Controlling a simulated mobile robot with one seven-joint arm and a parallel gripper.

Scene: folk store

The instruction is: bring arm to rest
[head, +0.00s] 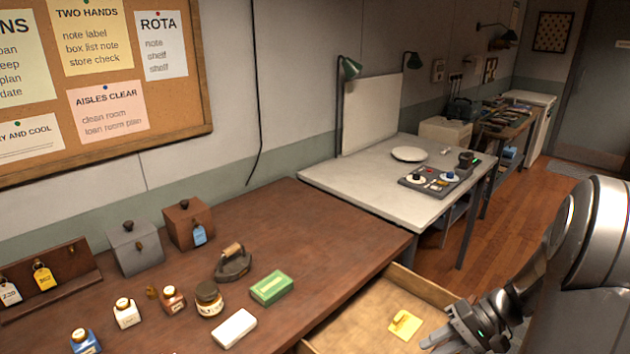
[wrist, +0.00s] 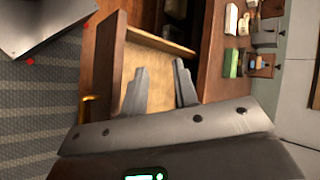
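My arm reaches in from the right of the head view, and my gripper (head: 440,338) is low in the picture, by the right side of an open drawer (head: 365,325). In the wrist view my gripper (wrist: 160,75) has its two fingers apart with nothing between them. The open drawer (wrist: 158,38) lies beyond the fingertips there. A yellow tag (head: 404,323) lies on the drawer's floor in the head view, left of my gripper and apart from it.
The brown desk (head: 330,235) bears a green box (head: 271,288), a white block (head: 234,328), a flat iron (head: 233,263), jars and two lidded boxes. A pale table (head: 370,185) with a plate and a dark tray stands behind. Wooden floor (head: 440,262) is clear beyond the drawer.

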